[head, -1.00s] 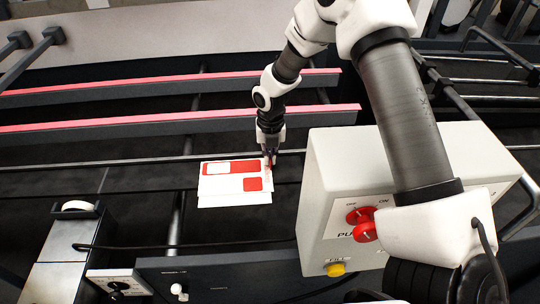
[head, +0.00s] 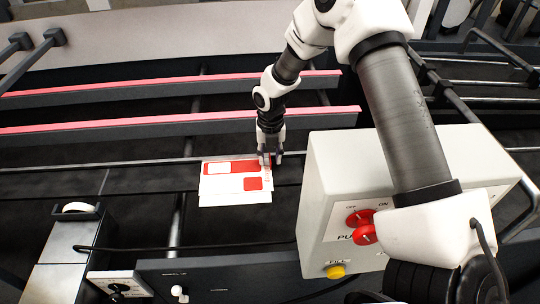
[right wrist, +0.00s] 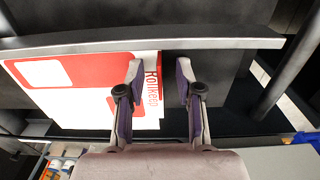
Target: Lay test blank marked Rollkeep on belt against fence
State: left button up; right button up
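The test blank (head: 222,186), white with red panels, lies flat on the dark belt (head: 140,205). Its printed name Rollkeep shows at its right edge in the right wrist view, where the blank (right wrist: 90,75) also appears. Its far edge is along a thin metal rail (head: 110,164), which looks like the fence (right wrist: 220,38); I cannot tell if they touch. My right gripper (head: 270,162) is at the blank's far right corner. Its fingers (right wrist: 157,95) are spread apart, with the blank's right edge between them and clear space beside the right finger. My left gripper is not in view.
A white control box (head: 325,165) with red knobs and a yellow button stands right of the blank. Two red-topped bars (head: 180,124) run across behind the rail. A small dial panel (head: 118,287) is at the front left. The belt left of the blank is clear.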

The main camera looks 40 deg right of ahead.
jog(key=shift+r, duration=0.1)
notch_tip(320, 180, up, 12)
dwell(0.6)
